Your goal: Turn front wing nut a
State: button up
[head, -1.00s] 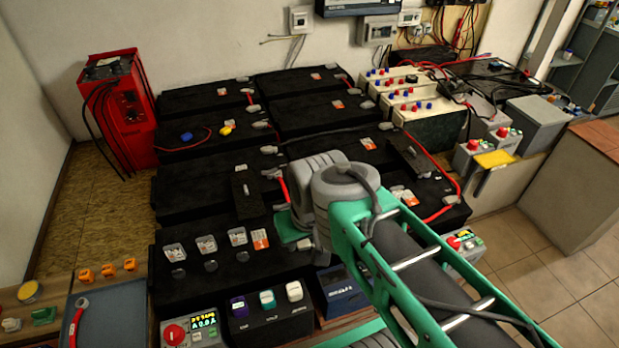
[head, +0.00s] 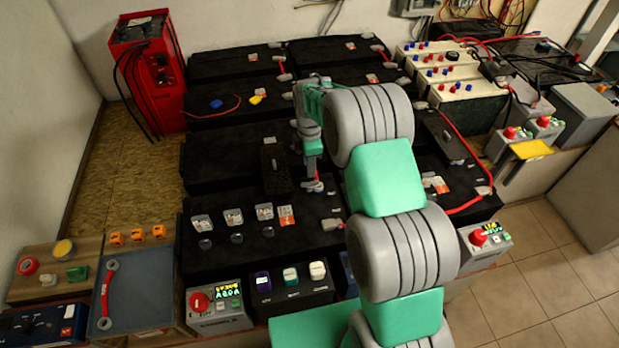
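I cannot single out front wing nut a with certainty. Small grey fittings sit at the battery ends, and one with a red cable end (head: 318,186) is right at my gripper. My gripper (head: 312,184) points down at the back edge of the front black battery (head: 225,262), right of a black block with a grey stud (head: 275,168). The fingers are too small and partly hidden to show whether they are open, or whether they touch the fitting. My arm covers the batteries right of there.
Three covered posts stand on the front battery. A control box with a red knob (head: 214,307) and a three-switch box (head: 291,288) stand in front. A grey tray (head: 140,290) lies left. A red charger (head: 148,72) stands at back left.

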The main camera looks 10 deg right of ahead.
aim_at(309, 183)
notch_tip(309, 183, down, 7)
jog(key=shift+f+p, duration=0.2)
jog(key=shift+p, duration=0.5)
jog(key=shift+c, duration=0.3)
grip_shut()
